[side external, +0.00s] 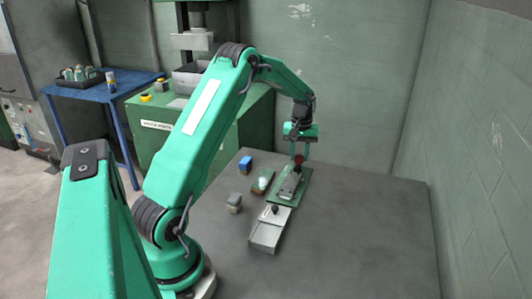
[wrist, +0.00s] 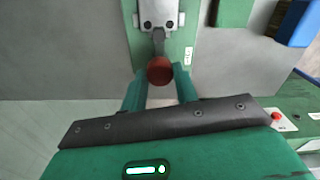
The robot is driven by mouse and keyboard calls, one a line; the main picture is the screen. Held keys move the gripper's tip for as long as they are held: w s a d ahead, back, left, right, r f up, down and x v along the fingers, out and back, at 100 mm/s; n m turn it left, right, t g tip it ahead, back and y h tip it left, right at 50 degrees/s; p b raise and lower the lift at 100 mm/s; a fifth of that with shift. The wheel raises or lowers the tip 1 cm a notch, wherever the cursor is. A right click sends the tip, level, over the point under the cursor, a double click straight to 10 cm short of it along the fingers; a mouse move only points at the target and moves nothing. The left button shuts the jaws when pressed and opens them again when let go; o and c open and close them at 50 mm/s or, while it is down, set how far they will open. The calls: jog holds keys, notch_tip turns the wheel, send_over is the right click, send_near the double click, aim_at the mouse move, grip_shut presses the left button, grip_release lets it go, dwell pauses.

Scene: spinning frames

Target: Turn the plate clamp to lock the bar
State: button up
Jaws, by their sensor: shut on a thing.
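The plate clamp is a grey metal piece (wrist: 157,14) with bolts, seated on a green plate (wrist: 183,58). Its lever runs to a round red knob (wrist: 160,71). In the side view the red knob (side external: 298,159) stands at the far end of the green plate (side external: 300,196). My gripper (side external: 300,151) is above that end, pointing down. In the wrist view my gripper (wrist: 160,77) has one finger on each side of the knob and is shut on it. A grey bar-like part (side external: 290,186) lies along the plate; I cannot tell how the clamp sits against it.
A pale grey box (side external: 268,232) with a black knob adjoins the plate's near end. A blue block (side external: 246,164), a green-and-white block (side external: 262,182) and a grey block (side external: 234,203) stand to the left. The table's right side (side external: 375,225) is clear. A wall stands behind.

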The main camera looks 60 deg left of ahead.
aim_at(299, 156)
jog(key=shift+r, duration=0.1)
dwell(0.3)
jog(key=o, duration=1)
jog(key=shift+c, duration=0.2)
jog(key=shift+r, duration=3.9)
